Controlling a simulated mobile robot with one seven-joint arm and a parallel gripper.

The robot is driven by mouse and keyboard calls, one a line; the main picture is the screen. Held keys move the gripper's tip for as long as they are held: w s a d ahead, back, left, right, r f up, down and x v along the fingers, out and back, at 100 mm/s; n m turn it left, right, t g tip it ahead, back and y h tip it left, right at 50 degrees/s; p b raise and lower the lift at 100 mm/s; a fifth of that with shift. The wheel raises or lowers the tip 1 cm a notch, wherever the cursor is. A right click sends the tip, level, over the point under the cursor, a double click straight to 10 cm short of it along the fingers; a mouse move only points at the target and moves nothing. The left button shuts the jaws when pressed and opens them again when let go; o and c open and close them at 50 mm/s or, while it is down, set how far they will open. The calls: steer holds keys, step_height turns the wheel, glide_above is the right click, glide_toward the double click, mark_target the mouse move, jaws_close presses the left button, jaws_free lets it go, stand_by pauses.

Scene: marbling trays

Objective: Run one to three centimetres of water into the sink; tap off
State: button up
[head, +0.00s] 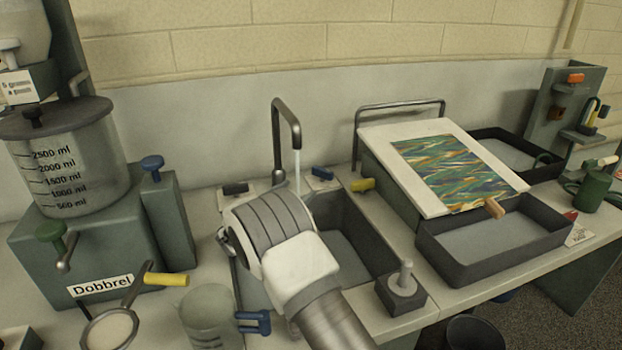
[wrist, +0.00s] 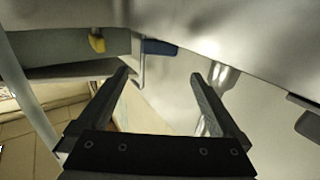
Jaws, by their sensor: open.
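The sink (head: 376,236) is a dark grey basin in the middle of the head view, partly hidden behind my arm. A bent metal tap spout (head: 287,112) stands over it, and a thin pale stream (head: 298,172) falls from its mouth. A paler grey surface shows inside the basin; its depth cannot be told.
A yellow handle (head: 362,184) is by the sink's back right corner; a yellow piece also shows in the wrist view (wrist: 97,42). A dark tray (head: 480,266) and sloped board with a marbled print stand right. A large measuring vessel (head: 75,165) stands left, a clear jug (head: 210,315) front left.

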mark_target(321, 172)
steer(key=b+x, duration=0.1)
steer(key=x, duration=1.1)
steer(key=shift+r, duration=0.1)
steer(key=shift+c, duration=0.2)
steer(key=c, duration=1)
